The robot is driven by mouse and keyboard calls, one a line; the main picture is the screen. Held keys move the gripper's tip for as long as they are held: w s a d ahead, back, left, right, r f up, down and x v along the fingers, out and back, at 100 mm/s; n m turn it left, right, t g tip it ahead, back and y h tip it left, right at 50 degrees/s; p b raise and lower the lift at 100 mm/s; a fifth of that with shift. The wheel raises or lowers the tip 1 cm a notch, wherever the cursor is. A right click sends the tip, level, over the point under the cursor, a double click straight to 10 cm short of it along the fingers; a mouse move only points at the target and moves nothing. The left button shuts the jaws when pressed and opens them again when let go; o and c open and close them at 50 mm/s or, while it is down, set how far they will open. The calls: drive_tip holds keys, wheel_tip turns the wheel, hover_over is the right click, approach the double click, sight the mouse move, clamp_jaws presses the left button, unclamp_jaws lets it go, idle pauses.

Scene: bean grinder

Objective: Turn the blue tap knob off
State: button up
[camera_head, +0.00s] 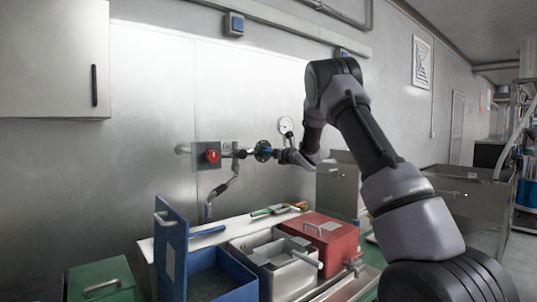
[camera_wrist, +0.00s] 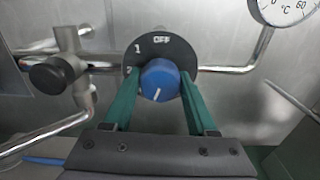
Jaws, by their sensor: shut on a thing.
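The blue tap knob (camera_wrist: 160,76) sits on a round black dial plate (camera_wrist: 176,47) marked OFF at the top, 1 at upper left and a partly hidden 2 at left. A white mark on the knob's face points down, away from OFF. My gripper (camera_wrist: 159,82) has its two green fingers on the left and right sides of the knob, shut on it. In the head view, the dial plate (camera_head: 263,150) is on the wall pipe, and my gripper (camera_head: 284,156) reaches it from the right. The knob is mostly hidden there.
A red knob (camera_head: 212,156) is left of the dial. A gauge (camera_head: 286,125) is just above right; a black round handle (camera_wrist: 48,75) and pipes are left in the wrist view. Below stand a blue box (camera_head: 215,282), a grey box (camera_head: 284,270) and a red box (camera_head: 330,240).

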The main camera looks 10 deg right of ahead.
drive_tip(key=m, duration=1.9)
drive_tip(key=shift+m, duration=0.3)
drive_tip(key=m, duration=1.2)
drive_tip(key=shift+m, duration=0.4)
drive_tip(key=o, duration=1.4)
drive_tip(key=shift+c, duration=0.2)
